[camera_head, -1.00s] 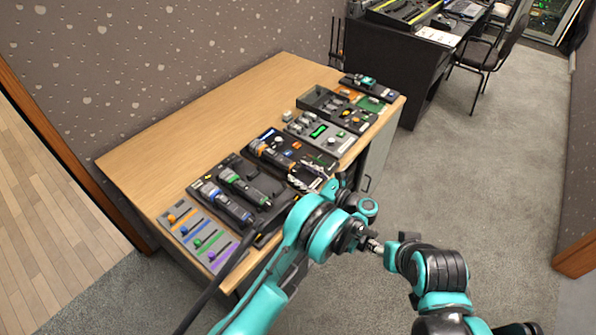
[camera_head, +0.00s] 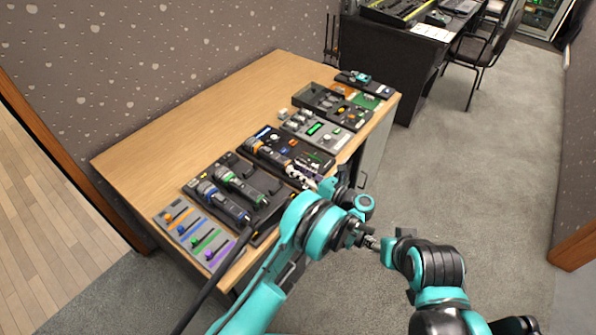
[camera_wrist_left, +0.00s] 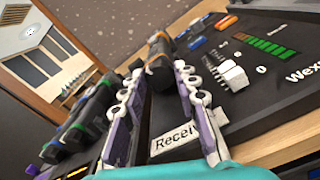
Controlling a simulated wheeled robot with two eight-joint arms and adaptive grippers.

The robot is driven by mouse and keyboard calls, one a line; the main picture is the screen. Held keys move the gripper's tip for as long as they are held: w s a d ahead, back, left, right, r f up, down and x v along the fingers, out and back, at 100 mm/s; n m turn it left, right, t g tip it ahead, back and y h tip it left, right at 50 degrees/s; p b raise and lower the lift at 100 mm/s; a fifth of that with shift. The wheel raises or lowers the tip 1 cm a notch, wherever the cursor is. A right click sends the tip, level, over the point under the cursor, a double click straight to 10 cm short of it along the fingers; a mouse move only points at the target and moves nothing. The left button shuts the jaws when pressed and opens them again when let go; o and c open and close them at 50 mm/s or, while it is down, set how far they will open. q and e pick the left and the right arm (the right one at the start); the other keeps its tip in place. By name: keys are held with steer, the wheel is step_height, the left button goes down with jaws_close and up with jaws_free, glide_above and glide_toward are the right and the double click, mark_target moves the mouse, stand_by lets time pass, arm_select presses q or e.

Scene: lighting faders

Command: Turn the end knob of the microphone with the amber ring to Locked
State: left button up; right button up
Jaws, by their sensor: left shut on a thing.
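The microphone with the amber ring (camera_head: 262,148) lies on a dark unit (camera_head: 318,157) on the wooden table. In the left wrist view its dark body (camera_wrist_left: 159,72) runs away from me, with the amber band near its far part. My left gripper (camera_head: 302,173) is at the microphone's near end. In the left wrist view its two white-and-purple fingers (camera_wrist_left: 158,100) stand on either side of that end and are shut on it. The end knob is largely hidden between the fingers, and its setting cannot be read. My right gripper is not clearly in view.
Two other microphones, with green (camera_head: 240,186) and blue (camera_head: 222,204) rings, lie close by on the left. A fader panel (camera_head: 197,236) sits at the table's near left corner. Other control units (camera_head: 325,133) stand on the right. The back of the wooden table (camera_head: 185,125) is bare.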

arm_select(q)
steer(key=o, duration=1.2)
